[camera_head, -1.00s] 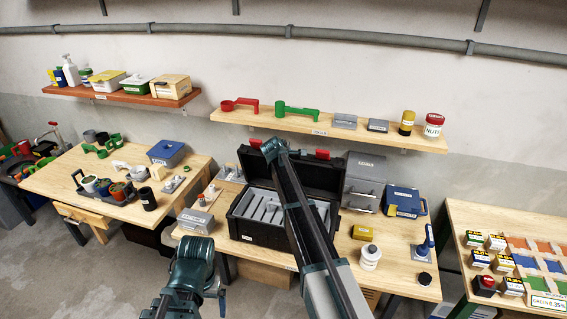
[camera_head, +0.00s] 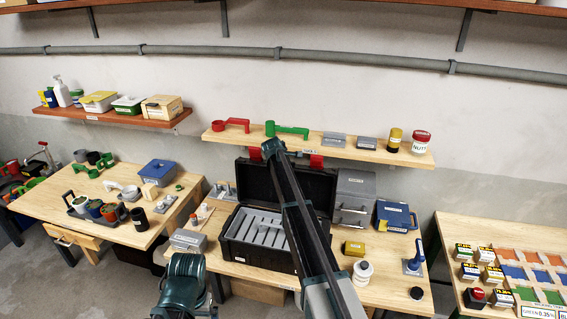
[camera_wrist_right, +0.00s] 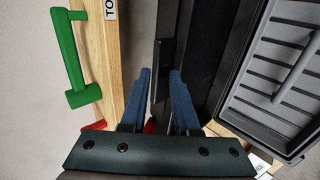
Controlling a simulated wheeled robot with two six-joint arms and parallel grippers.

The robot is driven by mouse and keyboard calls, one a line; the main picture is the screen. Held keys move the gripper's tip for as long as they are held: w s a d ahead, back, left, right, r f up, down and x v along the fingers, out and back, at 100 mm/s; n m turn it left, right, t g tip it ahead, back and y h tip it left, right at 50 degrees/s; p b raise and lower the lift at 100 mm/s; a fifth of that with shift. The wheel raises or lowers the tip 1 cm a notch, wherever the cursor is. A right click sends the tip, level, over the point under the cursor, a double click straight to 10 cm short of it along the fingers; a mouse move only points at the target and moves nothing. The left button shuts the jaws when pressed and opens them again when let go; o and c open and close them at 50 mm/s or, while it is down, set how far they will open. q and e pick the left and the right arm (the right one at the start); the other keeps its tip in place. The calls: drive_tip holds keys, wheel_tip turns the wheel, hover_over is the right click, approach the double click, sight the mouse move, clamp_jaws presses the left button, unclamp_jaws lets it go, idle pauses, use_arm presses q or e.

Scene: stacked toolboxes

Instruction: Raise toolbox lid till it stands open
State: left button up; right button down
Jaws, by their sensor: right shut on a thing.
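The black toolbox (camera_head: 258,256) stands on the middle table, with a grey slotted tray (camera_head: 262,228) inside. Its black lid (camera_head: 262,182) stands up at the back, roughly upright, with red latches (camera_head: 316,161) at its top edge. My right arm crosses in front of the box and hides part of lid and tray. In the right wrist view, my right gripper (camera_wrist_right: 163,88) is shut on the black lid's edge, its blue fingers on either side. The tray also shows there (camera_wrist_right: 277,65). My left arm shows at the bottom of the head view; its gripper does not.
A shelf (camera_head: 330,148) hangs behind the lid, holding a green handled tool (camera_head: 290,131) and several boxes. A grey drawer cabinet (camera_head: 354,196) stands close to the lid's right. A grey box (camera_head: 188,240) stands left of the toolbox.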

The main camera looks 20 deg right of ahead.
drive_tip(key=shift+f, duration=0.1)
drive_tip(key=c, duration=1.1)
unclamp_jaws()
drive_tip(key=shift+s, duration=0.1)
drive_tip(key=shift+a, duration=0.1)
drive_tip(key=p+v, duration=0.5)
drive_tip(key=v, duration=0.2)
drive_tip(key=shift+s+r+p, duration=0.1)
drive_tip(key=shift+r+p, duration=0.15)
drive_tip(key=shift+p, duration=0.05)
